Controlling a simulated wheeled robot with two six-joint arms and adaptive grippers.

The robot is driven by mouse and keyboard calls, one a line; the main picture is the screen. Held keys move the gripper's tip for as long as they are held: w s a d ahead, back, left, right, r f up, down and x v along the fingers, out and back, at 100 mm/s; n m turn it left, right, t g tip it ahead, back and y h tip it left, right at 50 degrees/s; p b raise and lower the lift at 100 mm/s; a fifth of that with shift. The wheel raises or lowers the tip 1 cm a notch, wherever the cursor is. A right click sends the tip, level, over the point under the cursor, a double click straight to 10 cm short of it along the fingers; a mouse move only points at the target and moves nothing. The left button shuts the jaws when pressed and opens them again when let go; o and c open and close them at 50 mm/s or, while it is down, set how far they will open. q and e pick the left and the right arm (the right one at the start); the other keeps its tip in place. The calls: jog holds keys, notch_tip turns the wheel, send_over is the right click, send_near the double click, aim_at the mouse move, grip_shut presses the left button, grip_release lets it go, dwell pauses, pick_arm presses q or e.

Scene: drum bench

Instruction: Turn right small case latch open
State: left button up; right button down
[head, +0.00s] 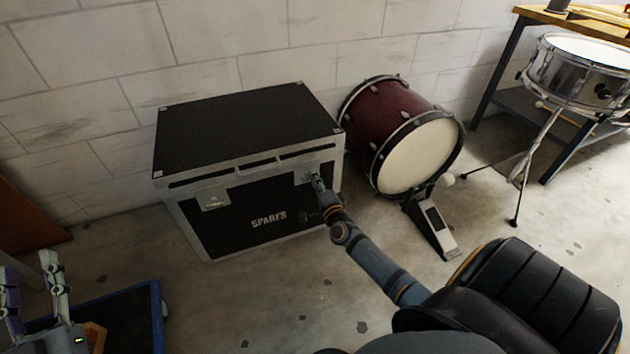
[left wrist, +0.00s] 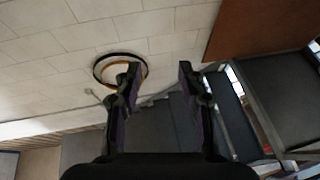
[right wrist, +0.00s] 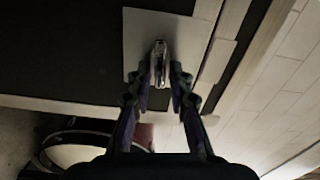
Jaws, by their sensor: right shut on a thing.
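The black case (head: 235,127) with silver edges and "SPARES" on its front stands against the wall with its lid down. Its right latch is mostly hidden behind my right gripper (head: 317,183) in the head view. In the right wrist view, the small metal latch (right wrist: 159,58) stands out from a pale plate, and my right gripper (right wrist: 161,80) is shut on it. The left latch (head: 213,202) sits on its plate at the front left. My left gripper (head: 28,268) is open and empty at the lower left, away from the case; it also shows in the left wrist view (left wrist: 160,70).
A dark red bass drum (head: 385,125) with a pedal (head: 432,225) stands right of the case. A snare drum (head: 580,72) on a stand and a workbench (head: 560,18) are at the right. A blue-edged tray (head: 157,318) lies at the lower left. Floor before the case is clear.

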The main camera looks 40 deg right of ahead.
pick_arm(q)
jog(key=shift+s+r+t, duration=0.3)
jog(key=shift+r+t, duration=0.2)
jog(key=shift+r, duration=0.4)
pick_arm(e)
jog(key=shift+f+m, duration=0.15)
jog(key=shift+m, duration=0.25)
jog(key=c, duration=1.4)
grip_release()
jog(key=v, duration=1.2)
